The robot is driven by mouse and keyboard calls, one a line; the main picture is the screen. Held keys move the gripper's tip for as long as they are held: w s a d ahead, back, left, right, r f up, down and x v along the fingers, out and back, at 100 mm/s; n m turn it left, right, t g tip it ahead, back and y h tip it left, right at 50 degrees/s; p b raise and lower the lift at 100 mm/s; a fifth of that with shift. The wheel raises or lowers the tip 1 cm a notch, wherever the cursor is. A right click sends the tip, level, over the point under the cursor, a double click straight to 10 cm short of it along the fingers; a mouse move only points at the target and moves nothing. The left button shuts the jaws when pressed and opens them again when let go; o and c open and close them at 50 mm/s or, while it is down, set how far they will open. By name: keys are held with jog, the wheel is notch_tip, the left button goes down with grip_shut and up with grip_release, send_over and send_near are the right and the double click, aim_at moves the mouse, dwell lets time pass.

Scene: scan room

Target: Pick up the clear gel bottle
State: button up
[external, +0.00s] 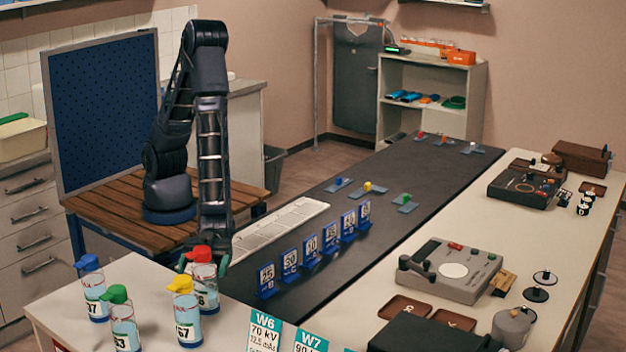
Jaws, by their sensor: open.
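Several clear bottles with pale blue contents and coloured caps stand at the front left of the white counter. They are a blue-capped bottle (95,301), a green-capped bottle (124,334), a yellow-capped bottle (187,322) and a red-capped bottle (206,291). Which one is the clear gel bottle I cannot tell, as the labels are too small to read fully. My gripper (204,264) points down at the red-capped bottle, with its open fingers at either side of the red cap. Whether the fingers touch it I cannot tell.
The yellow-capped bottle stands close in front of the red-capped one. A row of blue number stands (311,249) is to the right on the dark strip (350,262). Signs W6 (264,330) and W7 (310,342) stand at the front. A grey device (449,272) sits further right.

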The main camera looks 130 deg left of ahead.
jog(key=shift+w+d, duration=0.25)
jog(key=shift+d, duration=0.1)
jog(key=c, duration=1.4)
jog(key=shift+r, duration=0.1)
